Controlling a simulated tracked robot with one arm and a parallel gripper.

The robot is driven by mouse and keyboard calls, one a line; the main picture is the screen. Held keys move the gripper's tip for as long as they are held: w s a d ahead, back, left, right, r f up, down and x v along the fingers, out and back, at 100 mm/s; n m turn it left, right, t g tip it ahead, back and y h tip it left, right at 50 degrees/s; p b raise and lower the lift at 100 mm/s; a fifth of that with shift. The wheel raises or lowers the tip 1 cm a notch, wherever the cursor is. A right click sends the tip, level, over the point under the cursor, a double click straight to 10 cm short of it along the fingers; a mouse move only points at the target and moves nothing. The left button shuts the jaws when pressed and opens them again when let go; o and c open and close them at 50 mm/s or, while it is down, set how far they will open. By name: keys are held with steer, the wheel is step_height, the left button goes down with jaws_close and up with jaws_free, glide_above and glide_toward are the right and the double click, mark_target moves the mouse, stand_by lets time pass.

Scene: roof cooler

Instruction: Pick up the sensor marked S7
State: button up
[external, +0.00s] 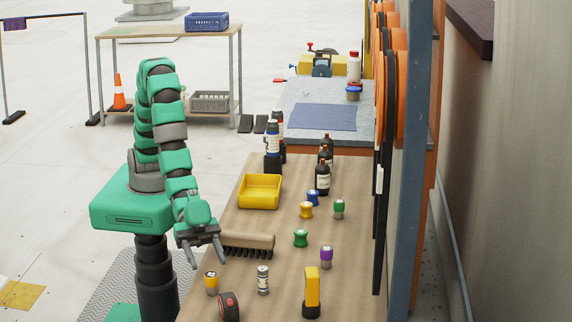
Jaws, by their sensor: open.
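My gripper (208,264) is open and empty, pointing down at the left edge of the wooden bench. Several small coloured-top pieces that may be sensors stand on the bench. A yellow-topped one (211,281) is just below my gripper in the picture, apart from it. A purple-topped one (326,255) and a green-and-grey one (339,208) stand to the right. Waisted green (300,238), yellow (306,210) and blue (312,197) pieces stand farther back. A grey-white cylinder (263,279) is at the front. Markings are too small to read, so I cannot tell which is S7.
A brush (248,242) lies right of my gripper, with a yellow tray (260,192) behind it. A yellow upright tool (312,287) and a red-black roll (229,306) stand in front. Dark bottles (322,180) stand behind. A blue post (408,160) bounds the right.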

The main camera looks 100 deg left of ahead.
mark_target(210, 272)
steer(key=shift+x, duration=2.3)
steer(key=shift+s+d, duration=0.1)
steer(key=shift+s, duration=0.15)
steer(key=c, duration=1.1)
